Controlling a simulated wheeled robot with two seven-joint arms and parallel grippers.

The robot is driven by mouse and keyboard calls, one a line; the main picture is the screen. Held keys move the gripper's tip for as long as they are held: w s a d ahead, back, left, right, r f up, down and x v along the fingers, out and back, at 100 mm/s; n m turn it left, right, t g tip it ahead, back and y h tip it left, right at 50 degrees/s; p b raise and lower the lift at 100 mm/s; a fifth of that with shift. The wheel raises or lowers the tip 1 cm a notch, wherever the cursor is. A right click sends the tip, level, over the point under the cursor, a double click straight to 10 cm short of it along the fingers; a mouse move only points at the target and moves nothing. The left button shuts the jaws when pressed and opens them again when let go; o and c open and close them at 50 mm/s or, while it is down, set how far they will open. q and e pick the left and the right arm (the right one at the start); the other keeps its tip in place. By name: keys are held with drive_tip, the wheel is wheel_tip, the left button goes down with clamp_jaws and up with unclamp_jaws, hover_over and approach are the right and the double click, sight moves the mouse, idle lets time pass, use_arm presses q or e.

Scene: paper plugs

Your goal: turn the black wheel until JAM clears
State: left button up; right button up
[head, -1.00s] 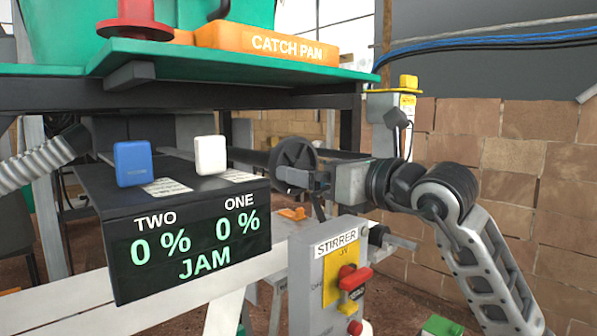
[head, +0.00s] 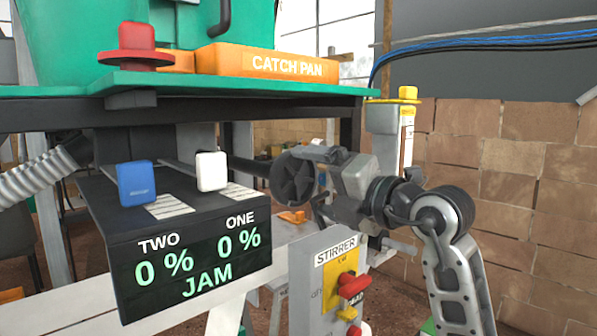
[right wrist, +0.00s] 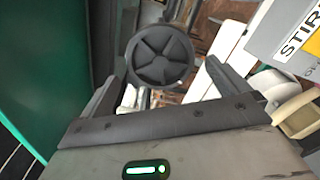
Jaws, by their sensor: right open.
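The black wheel (head: 293,177) is a spoked round handle on the end of a dark shaft under the green shelf. It also shows in the right wrist view (right wrist: 160,55), ahead of and between my fingers. My right gripper (head: 312,172) is open at the wheel's right side in the head view. In the wrist view my right gripper (right wrist: 168,88) has its fingers spread wide with nothing between the pads; contact with the wheel cannot be told. The display box (head: 195,255) reads TWO 0 %, ONE 0 % and JAM in green. My left gripper is not in view.
A blue block (head: 136,183) and a white block (head: 211,171) stand on the display box. The STIRRER box (head: 330,280) with red knobs stands below my right arm. The orange catch pan (head: 270,60) sits on the green shelf above. A brick wall (head: 510,190) is at right.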

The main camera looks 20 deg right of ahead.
sight(299, 179)
drive_tip(key=shift+w, duration=0.1)
drive_tip(key=shift+w, duration=0.15)
drive_tip(key=shift+p+x, duration=0.65)
drive_tip(key=shift+x, duration=1.1)
drive_tip(key=shift+a, duration=0.1)
drive_tip(key=c, duration=0.8)
